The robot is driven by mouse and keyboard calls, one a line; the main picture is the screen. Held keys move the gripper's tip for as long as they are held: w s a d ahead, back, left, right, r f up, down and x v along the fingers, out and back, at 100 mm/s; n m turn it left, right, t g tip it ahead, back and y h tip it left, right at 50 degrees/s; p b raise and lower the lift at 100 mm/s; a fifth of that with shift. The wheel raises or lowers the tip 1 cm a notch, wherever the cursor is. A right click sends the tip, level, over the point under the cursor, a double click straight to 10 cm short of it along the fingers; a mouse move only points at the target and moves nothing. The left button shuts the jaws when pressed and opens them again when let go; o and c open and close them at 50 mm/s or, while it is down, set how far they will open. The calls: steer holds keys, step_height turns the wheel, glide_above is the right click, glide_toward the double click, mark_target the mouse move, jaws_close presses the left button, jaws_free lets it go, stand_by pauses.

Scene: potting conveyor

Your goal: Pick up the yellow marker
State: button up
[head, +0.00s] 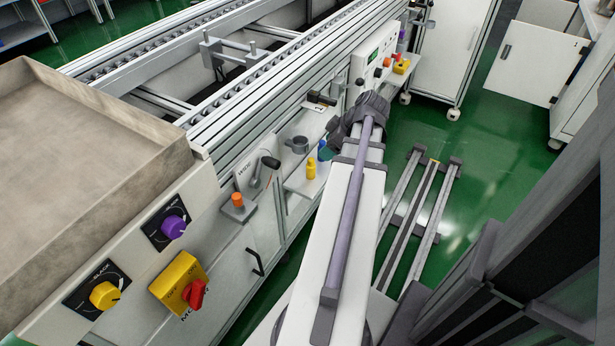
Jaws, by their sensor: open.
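A small upright yellow piece with a narrower top, which looks like the yellow marker (311,170), stands on a narrow light shelf (300,186) on the side of the conveyor. A small blue item (322,150) is just behind it to the right, partly beside my arm. My arm reaches from the bottom middle up to a dark grey joint right of and beyond the marker. My gripper's fingers cannot be made out; the arm hides that part. Nothing is seen touching the marker.
A grey cup-like holder (298,145) is behind the marker. An orange knob-topped piece (237,200) and a black-headed lever (269,163) are to its left.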

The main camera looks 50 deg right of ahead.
mark_target(313, 165)
steer(key=b+x, duration=0.4)
steer(key=x, duration=0.1)
steer(key=shift+f, duration=0.3)
steer(key=shift+w, duration=0.1)
steer(key=b+x, duration=0.4)
steer(key=shift+a+f, duration=0.1)
steer(key=shift+f, duration=0.3)
steer(key=shift+w+f+b, duration=0.15)
steer(key=shift+f+b, duration=0.05)
steer(key=shift+b, duration=0.15)
steer(key=shift+r, duration=0.2)
steer(key=c, duration=1)
